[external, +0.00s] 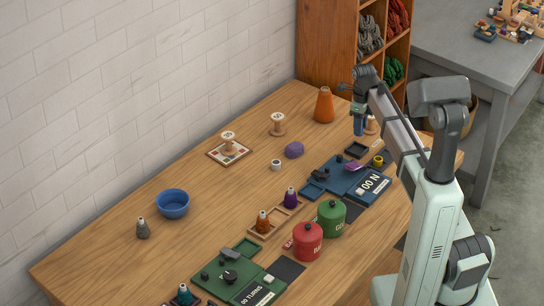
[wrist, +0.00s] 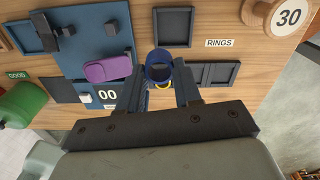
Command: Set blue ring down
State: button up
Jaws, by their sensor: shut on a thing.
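The blue ring (wrist: 159,66) is between the fingers of my gripper (wrist: 159,80) in the wrist view, and my gripper is shut on it. In the external view the blue ring (external: 358,126) hangs from my gripper (external: 360,110), above the far right part of the table. A yellow ring (external: 378,161) sits on the dark tray below; in the wrist view only a yellow edge (wrist: 165,86) shows under the blue ring. A dark divided tray (wrist: 213,75) lies beside the RINGS label (wrist: 219,43). The exact height of the blue ring is unclear.
A square black tray (wrist: 173,27) lies near the blue board (external: 345,174), which bears a purple piece (wrist: 108,68). A wooden spool marked 30 (wrist: 289,17) and an orange cone (external: 324,105) stand nearby. Green (external: 331,218) and red (external: 307,243) canisters stand nearer.

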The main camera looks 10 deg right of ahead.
jog(key=w+a+n, duration=0.3)
jog(key=w+a, duration=1.2)
jog(key=w, duration=0.1)
jog(key=shift+w+f, duration=0.2)
jog(key=shift+f, duration=4.65)
jog(key=shift+f, duration=0.15)
jog(key=o, duration=1)
notch_tip(320, 180, up, 12)
jog(key=shift+r, duration=0.15)
